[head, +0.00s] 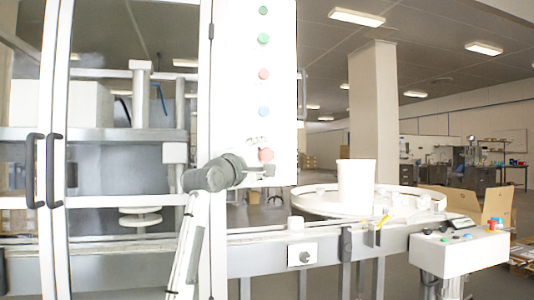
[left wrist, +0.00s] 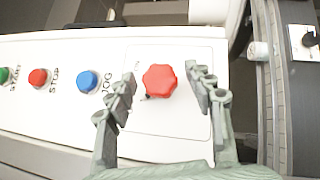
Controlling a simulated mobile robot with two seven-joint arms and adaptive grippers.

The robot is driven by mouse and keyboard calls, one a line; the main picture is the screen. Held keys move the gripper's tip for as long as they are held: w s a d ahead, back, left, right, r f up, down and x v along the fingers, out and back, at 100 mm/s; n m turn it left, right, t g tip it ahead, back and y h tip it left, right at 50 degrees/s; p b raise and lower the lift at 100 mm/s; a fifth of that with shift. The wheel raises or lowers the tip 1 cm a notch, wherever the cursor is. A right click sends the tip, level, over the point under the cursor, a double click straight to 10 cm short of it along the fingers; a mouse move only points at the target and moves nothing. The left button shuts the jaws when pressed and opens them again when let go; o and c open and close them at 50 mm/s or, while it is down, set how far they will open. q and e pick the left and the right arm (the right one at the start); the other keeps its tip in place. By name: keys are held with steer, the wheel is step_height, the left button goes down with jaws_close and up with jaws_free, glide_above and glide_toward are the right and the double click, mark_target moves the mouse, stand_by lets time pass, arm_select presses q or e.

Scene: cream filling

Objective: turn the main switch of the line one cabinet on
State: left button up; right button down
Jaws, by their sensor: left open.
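The line one cabinet (head: 232,85) is a tall white panel with a column of coloured buttons. Its main switch, a red knob (head: 266,154), sits at the bottom of the column. In the left wrist view the red knob (left wrist: 160,82) shows on a square plate, with a small dark mark at its lower left edge. My left gripper (head: 269,171) is at the panel by the knob. In the left wrist view the left gripper (left wrist: 161,76) is open, one finger on either side of the knob, apart from it. The knob's on and off markings cannot be read. My right gripper is out of view.
A blue JOG button (left wrist: 88,82) and a red STOP button (left wrist: 38,77) are beside the knob. Glass doors with dark handles (head: 42,170) stand at left. A round table (head: 318,203) with a white container (head: 357,182) and a control box (head: 458,251) are at right.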

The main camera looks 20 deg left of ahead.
arm_select(q)
steer(key=shift+w+d+r, duration=0.1)
steer(key=shift+w, duration=0.45)
steer(key=shift+c, duration=0.4)
steer(key=c, duration=1.1)
